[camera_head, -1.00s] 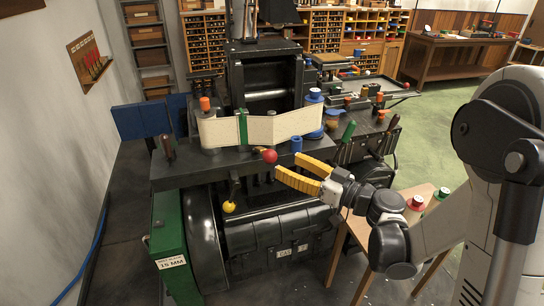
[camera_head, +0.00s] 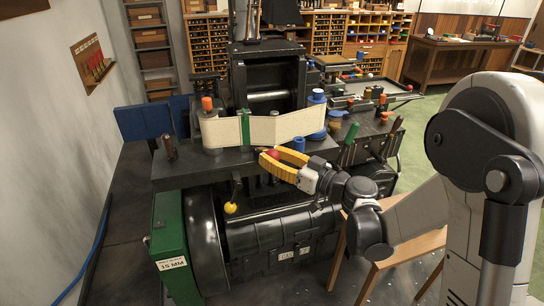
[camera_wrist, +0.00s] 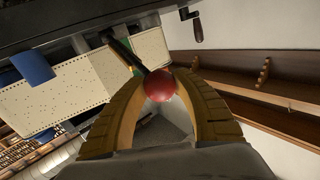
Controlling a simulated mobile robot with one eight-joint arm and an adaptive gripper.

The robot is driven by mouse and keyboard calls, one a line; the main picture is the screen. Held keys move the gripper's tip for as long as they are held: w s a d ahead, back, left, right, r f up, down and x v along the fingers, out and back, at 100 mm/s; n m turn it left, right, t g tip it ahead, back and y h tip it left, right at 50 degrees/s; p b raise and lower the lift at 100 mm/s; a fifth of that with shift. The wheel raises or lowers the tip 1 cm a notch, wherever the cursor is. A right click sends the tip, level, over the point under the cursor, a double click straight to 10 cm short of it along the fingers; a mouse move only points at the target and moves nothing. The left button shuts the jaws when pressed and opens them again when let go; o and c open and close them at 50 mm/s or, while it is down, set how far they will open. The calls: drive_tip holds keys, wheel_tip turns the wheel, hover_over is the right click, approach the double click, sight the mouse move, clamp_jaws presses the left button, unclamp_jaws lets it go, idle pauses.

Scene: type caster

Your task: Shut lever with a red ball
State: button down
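The red ball (camera_head: 273,154) is on the front of the dark machine, just below the cream panel. In the wrist view the red ball (camera_wrist: 160,86) sits between the fingertips, at the end of a dark lever rod (camera_wrist: 125,51) running up and left. My gripper (camera_head: 272,154) reaches in from the right, its yellow fingers on both sides of the ball. In the wrist view the fingers of my gripper (camera_wrist: 160,84) curve in and appear to touch the ball on both sides. In the head view the fingers partly cover the ball and hide most of the lever rod.
A yellow ball knob (camera_head: 230,208) hangs lower left of my gripper. The cream panel (camera_head: 273,128) with a green band is close above it. A blue cylinder (camera_head: 298,144) stands just behind the fingers. A wooden table (camera_head: 405,250) stands under my arm at right.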

drive_tip(key=shift+w+a+r+g+p, duration=0.1)
drive_tip(key=shift+w+r+g+p, duration=0.2)
drive_tip(key=shift+r+p, duration=0.5)
drive_tip(key=w+r+m+g+h+p, duration=0.1)
drive_tip(key=p, duration=0.1)
drive_tip(key=w+a+r+h+p, duration=0.1)
drive_tip(key=w+r+p, duration=0.1)
drive_tip(key=p, duration=0.1)
drive_tip(key=w+r+m+g+p, duration=0.1)
drive_tip(key=r+p, duration=0.1)
drive_tip(key=p, duration=0.1)
drive_tip(key=shift+w+a+r+m+g+h, duration=0.2)
drive_tip(key=shift+w+r+m+g+h, duration=0.1)
drive_tip(key=shift+w+h, duration=0.1)
drive_tip(key=shift+w+a+r+m+g+h+p, duration=0.45)
drive_tip(key=shift+w+g+p, duration=0.6)
drive_tip(key=shift+w, duration=0.65)
drive_tip(key=shift+w+a+r+m+g+h+p, duration=0.45)
drive_tip(key=shift+w+g+p, duration=0.45)
drive_tip(key=shift+w+p, duration=0.6)
drive_tip(key=shift+w+a+r+m+g+h+p, duration=0.45)
drive_tip(key=shift+w+g+p, duration=0.5)
drive_tip(key=shift+w, duration=0.9)
drive_tip(key=shift+a+f, duration=0.1)
drive_tip(key=c, duration=1.2)
unclamp_jaws()
drive_tip(key=shift+o, duration=1.3)
drive_tip(key=shift+w+f, duration=0.1)
drive_tip(key=shift+w, duration=0.05)
